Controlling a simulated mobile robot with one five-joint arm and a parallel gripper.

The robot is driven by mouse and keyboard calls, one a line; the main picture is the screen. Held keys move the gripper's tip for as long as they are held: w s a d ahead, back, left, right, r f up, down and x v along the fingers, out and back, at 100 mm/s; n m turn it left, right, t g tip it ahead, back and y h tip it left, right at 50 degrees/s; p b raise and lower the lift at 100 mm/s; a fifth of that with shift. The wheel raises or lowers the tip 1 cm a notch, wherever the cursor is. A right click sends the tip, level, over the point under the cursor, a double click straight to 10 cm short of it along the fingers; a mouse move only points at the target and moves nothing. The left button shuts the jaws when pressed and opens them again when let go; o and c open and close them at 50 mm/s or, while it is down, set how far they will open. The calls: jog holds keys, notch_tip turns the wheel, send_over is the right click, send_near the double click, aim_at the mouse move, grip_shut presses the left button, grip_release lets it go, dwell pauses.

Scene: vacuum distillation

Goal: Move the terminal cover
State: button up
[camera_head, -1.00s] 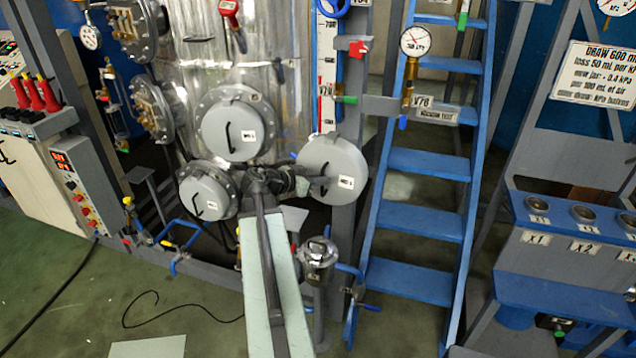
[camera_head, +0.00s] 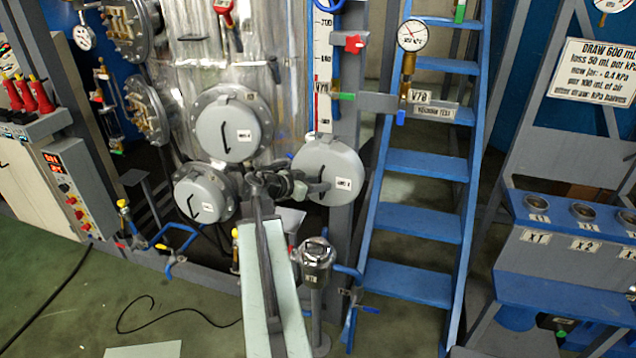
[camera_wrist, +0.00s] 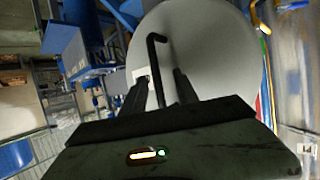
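A round grey cover (camera_head: 312,158) with a black bent handle (camera_head: 323,177) and a small white label faces me right of the metal vessel. My gripper (camera_head: 322,187) is in front of its lower left part, at the handle. In the wrist view the cover (camera_wrist: 205,45) fills the middle, and the handle (camera_wrist: 154,55) stands between the two dark fingers of my gripper (camera_wrist: 163,77). The fingers are apart, with a gap visible on each side of the handle. The cover's rear and its mounting are hidden. The label is too small to read surely.
Two similar grey covers, an upper (camera_head: 218,125) and a lower (camera_head: 190,190), sit on the vessel's flanges to the left. A blue ladder (camera_head: 425,163) stands close on the right. A metal pot (camera_head: 317,262) is below.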

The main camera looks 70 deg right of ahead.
jog(key=p+v, duration=0.3)
jog(key=v, duration=0.5)
